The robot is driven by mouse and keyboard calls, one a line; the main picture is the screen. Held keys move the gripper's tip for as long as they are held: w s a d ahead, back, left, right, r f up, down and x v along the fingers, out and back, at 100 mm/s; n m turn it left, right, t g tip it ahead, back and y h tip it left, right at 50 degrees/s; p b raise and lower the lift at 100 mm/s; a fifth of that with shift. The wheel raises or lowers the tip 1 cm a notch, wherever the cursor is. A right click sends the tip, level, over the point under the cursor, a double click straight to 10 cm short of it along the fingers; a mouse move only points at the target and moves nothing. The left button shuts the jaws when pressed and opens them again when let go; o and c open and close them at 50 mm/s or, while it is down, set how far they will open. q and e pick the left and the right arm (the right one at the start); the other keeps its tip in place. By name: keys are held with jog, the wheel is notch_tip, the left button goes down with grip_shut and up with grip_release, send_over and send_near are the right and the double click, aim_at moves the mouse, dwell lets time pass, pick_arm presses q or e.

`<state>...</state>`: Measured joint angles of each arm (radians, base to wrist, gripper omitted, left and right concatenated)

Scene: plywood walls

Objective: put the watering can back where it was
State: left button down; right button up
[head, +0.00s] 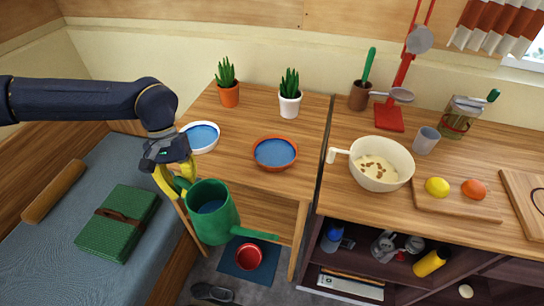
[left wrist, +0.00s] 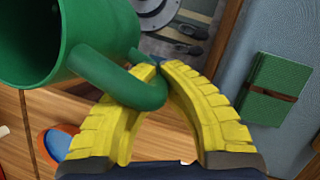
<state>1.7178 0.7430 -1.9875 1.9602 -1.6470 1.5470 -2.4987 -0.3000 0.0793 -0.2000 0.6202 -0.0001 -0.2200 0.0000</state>
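The green watering can (head: 213,226) hangs in the air in front of the left table's front edge, with blue water inside and its spout pointing right. My left gripper (head: 174,182) has yellow fingers shut on the can's handle. In the left wrist view the fingertips (left wrist: 158,70) close around the green handle, and the can's body (left wrist: 85,30) fills the upper left. My right gripper is not in view.
On the left table (head: 240,180) stand a white dish (head: 214,146) and a terracotta dish (head: 275,166), both with blue water, and potted plants in an orange pot (head: 229,97) and a white pot (head: 290,106). A red bowl (head: 249,257) is on the floor below.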

pick_arm(q)
jog(key=s+a+r+x, duration=0.1)
jog(key=s+x, duration=0.1)
jog(key=x, duration=0.9)
notch_tip(320, 180, down, 25)
jog(key=a+n+t+h, duration=0.1)
jog(key=n+t+h, duration=0.15)
jog(key=n, duration=0.75)
jog(key=w+a+f+n+t, duration=0.2)
jog(key=w+n, duration=0.3)
jog(key=w, duration=0.1)
jog(key=w+a+f+n+t, duration=0.1)
jog(key=w+a+f+n, duration=0.1)
jog(key=w+n, duration=0.4)
jog(key=shift+a+f+n+t, duration=0.3)
jog(key=shift+a+f+t, duration=0.05)
jog(key=shift+a+f, duration=0.05)
jog(key=w+d, duration=0.3)
jog(key=d, duration=0.2)
jog(key=w+d, duration=0.3)
jog(key=d, duration=0.2)
jog(key=w+d, duration=0.3)
jog(key=d, duration=0.2)
jog(key=shift+w+d, duration=0.2)
jog(key=shift+w, duration=0.1)
jog(key=shift+f, duration=0.75)
jog(key=shift+a+f, duration=0.1)
jog(key=shift+f, duration=0.05)
